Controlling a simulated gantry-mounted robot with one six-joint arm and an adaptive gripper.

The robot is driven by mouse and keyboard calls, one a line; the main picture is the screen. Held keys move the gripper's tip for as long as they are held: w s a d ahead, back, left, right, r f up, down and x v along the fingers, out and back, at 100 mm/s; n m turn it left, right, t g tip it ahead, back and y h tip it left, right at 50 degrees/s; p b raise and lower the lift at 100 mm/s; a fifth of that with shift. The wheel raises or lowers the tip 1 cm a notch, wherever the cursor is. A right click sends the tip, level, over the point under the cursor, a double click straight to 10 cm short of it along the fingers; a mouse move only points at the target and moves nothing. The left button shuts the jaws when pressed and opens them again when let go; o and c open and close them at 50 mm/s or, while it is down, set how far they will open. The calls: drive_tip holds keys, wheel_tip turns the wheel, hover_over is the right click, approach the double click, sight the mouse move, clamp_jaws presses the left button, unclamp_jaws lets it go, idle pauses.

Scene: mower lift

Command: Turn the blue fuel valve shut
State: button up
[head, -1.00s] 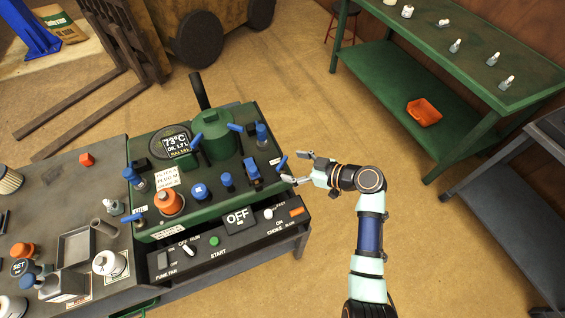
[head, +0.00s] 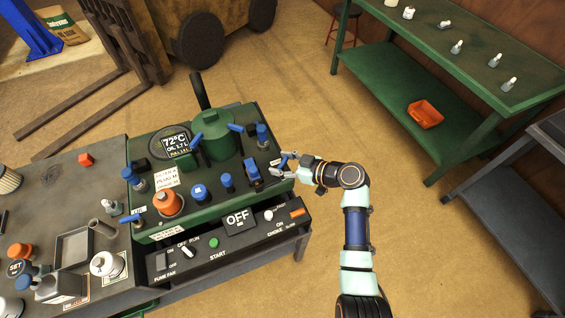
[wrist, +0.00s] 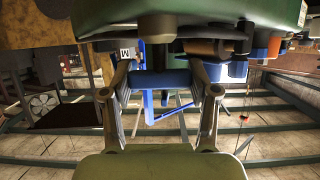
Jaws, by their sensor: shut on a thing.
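The blue fuel valve (head: 284,163) sits on the right side of the green engine unit (head: 237,200). In the head view my gripper (head: 282,168) reaches in from the right, one finger on each side of the handle. In the wrist view the blue handle (wrist: 160,78) is a bar lying across between the two fingers of my gripper (wrist: 162,74), under a dark stem and the green housing. My gripper is shut on this handle. The fingers partly hide the handle in the head view.
Other blue knobs and levers stand close by on the unit, such as the blue block (head: 251,168) and the blue-capped post (head: 262,132). A control panel (head: 225,240) reading OFF is in front. The floor (head: 330,120) to the right is open up to the green bench (head: 480,95).

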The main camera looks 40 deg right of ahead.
drive_tip(key=shift+r+m+h+p, duration=0.1)
drive_tip(key=shift+m+h+p, duration=0.2)
drive_tip(key=shift+h+p, duration=0.1)
drive_tip(key=m+h+p, duration=0.4)
drive_tip(key=shift+a+r+h, duration=0.1)
drive_tip(key=shift+r+h, duration=0.1)
drive_tip(key=shift+h, duration=0.1)
drive_tip(key=m+h+p, duration=0.2)
drive_tip(key=p, duration=0.1)
drive_tip(key=shift+h, duration=0.4)
drive_tip(key=shift+f+m+p, duration=0.1)
drive_tip(key=shift+m+p, duration=0.3)
drive_tip(key=shift+p, duration=0.1)
drive_tip(key=shift+f+h, duration=0.1)
drive_tip(key=shift+h, duration=0.4)
drive_tip(key=o, duration=1.2)
drive_tip(key=shift+c, duration=0.2)
